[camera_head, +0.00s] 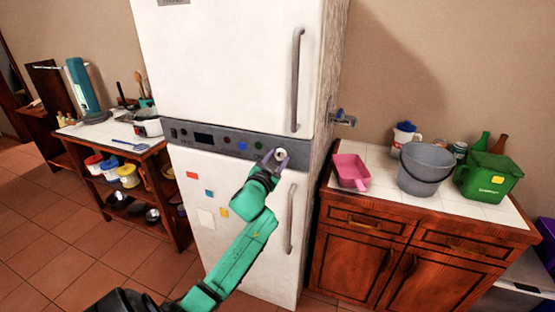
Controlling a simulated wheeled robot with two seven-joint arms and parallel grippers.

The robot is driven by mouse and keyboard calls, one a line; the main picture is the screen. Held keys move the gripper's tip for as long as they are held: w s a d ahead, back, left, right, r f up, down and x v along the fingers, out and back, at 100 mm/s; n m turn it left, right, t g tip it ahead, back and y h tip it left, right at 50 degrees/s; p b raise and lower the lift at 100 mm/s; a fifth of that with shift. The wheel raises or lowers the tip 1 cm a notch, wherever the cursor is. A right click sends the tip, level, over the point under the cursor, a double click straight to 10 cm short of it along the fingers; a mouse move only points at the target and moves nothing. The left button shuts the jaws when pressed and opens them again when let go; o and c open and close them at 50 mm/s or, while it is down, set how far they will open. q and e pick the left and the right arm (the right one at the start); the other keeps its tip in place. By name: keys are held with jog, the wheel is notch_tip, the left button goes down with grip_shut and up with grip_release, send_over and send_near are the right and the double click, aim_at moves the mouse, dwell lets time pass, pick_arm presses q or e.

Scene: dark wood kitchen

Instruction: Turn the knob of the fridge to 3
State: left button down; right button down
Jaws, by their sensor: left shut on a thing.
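The white fridge (230,60) stands in the middle of the head view, with an upper and a lower door. A grey control panel (190,134) runs across it between the doors, with a dark display and several small coloured buttons. A pale round knob (280,153) sits near the panel's right end. My left gripper (277,158) is at the knob, its fingers on either side and shut on it. The knob's markings are too small to read. My right gripper is not in view.
Vertical handles (297,80) are on the fridge doors' right side. A counter (450,205) at right holds a pink scoop (350,172), a grey bucket (426,168) and a green bin (488,177). A shelf unit with kitchenware stands at left. Tiled floor shows at left.

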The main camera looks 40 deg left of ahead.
pick_arm(q)
jog(key=m, duration=0.3)
jog(key=shift+m, duration=0.3)
jog(key=m, duration=0.3)
jog(key=shift+m, duration=0.3)
jog(key=m, duration=0.3)
jog(key=shift+m, duration=0.3)
jog(key=m, duration=0.3)
jog(key=shift+m, duration=0.3)
jog(key=m, duration=0.3)
jog(key=shift+m+p, duration=0.3)
jog(key=shift+p, duration=0.05)
jog(key=m, duration=0.3)
jog(key=shift+m+p, duration=0.3)
jog(key=m+p, duration=0.1)
jog(key=m, duration=0.5)
jog(key=shift+m, duration=0.3)
